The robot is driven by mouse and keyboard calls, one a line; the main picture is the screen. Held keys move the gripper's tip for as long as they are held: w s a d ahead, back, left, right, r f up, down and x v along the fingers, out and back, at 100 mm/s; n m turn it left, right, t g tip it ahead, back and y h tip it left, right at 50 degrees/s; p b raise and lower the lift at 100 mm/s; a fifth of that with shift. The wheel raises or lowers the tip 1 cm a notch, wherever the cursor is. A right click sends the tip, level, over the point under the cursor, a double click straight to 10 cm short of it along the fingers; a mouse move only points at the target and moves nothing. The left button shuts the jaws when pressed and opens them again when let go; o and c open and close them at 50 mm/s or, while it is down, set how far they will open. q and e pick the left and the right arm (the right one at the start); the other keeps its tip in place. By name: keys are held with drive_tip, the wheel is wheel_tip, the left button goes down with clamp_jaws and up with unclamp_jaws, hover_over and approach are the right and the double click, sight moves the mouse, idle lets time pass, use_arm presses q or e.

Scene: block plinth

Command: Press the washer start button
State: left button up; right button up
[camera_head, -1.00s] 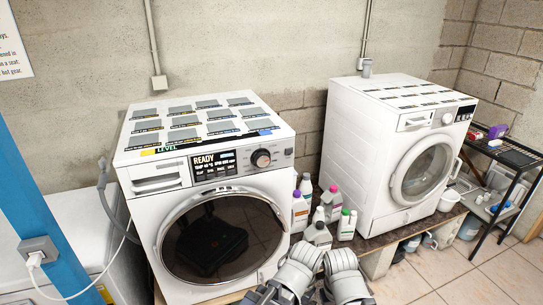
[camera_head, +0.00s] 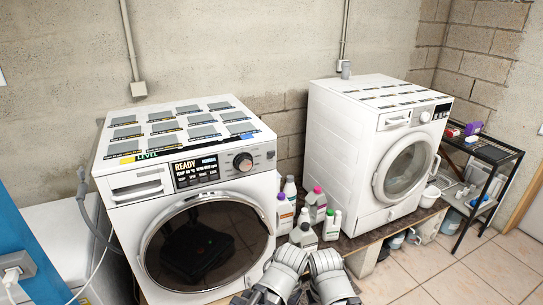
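A white front-loading washer (camera_head: 262,186) stands left of centre, with a dark round glass door (camera_head: 205,245) that is shut. Its dark display (camera_head: 195,171) reads READY. A round dial (camera_head: 243,162) sits right of the display. Small marks show right of the dial, but I cannot tell which one is the start button. Grey ribbed parts of my two arms show at the bottom centre, in front of the washer's lower right side. No fingers of either gripper can be seen, and nothing of mine touches the control panel.
A second white machine (camera_head: 326,150) stands at the right on a low plinth (camera_head: 362,246). Several bottles (camera_head: 305,236) stand between the machines. A black shelf rack (camera_head: 497,152) is at the far right. A blue post (camera_head: 22,240) with a socket is at the left. Tiled floor (camera_head: 480,270) is open at the lower right.

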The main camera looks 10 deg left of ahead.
use_arm(q)
clamp_jaws()
idle(0.3)
idle(1.0)
